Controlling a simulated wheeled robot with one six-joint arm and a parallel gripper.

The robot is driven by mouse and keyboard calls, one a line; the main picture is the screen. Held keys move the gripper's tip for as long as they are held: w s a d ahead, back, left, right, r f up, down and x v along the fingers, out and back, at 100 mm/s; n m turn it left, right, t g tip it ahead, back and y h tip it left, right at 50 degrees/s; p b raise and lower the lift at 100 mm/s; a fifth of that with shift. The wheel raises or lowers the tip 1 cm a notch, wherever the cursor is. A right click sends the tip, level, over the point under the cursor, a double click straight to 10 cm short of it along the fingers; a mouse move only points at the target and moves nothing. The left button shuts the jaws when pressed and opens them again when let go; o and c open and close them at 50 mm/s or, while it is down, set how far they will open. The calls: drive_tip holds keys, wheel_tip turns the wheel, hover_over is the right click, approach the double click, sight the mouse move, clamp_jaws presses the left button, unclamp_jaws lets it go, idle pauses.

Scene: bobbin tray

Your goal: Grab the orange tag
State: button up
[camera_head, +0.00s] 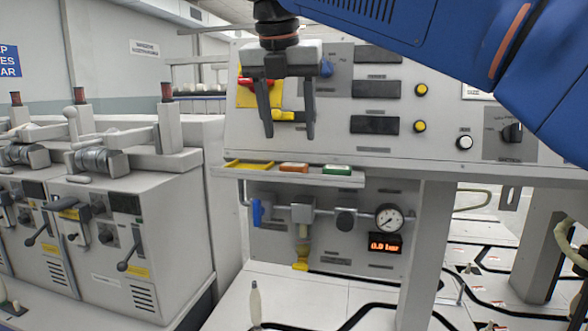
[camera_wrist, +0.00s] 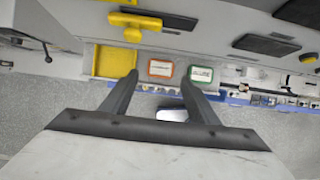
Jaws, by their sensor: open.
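The orange tag (camera_head: 294,168) lies on the narrow ledge below the sloped panel, between a yellow tray and a green tag. In the wrist view the orange-rimmed tag (camera_wrist: 160,69) has a pale centre and shows between my fingertips, slightly nearer the left one. My gripper (camera_head: 289,136) hangs with its fingers pointing down, above the ledge in the head view. In the wrist view my gripper (camera_wrist: 160,78) is open, with nothing between its fingers. How far the fingertips are from the tag is hard to tell.
The green tag (camera_head: 337,170) sits close on the right. The shallow yellow tray (camera_head: 249,165) is on the left. A yellow handle (camera_head: 284,115) and a red handle (camera_head: 256,82) stick out from the panel behind my fingers. A pressure gauge (camera_head: 389,219) is below the ledge.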

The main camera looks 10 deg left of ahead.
sight(294, 164)
drive_tip(key=shift+s+x, duration=0.2)
drive_tip(key=shift+x, duration=3.45)
drive_tip(key=c, duration=0.8)
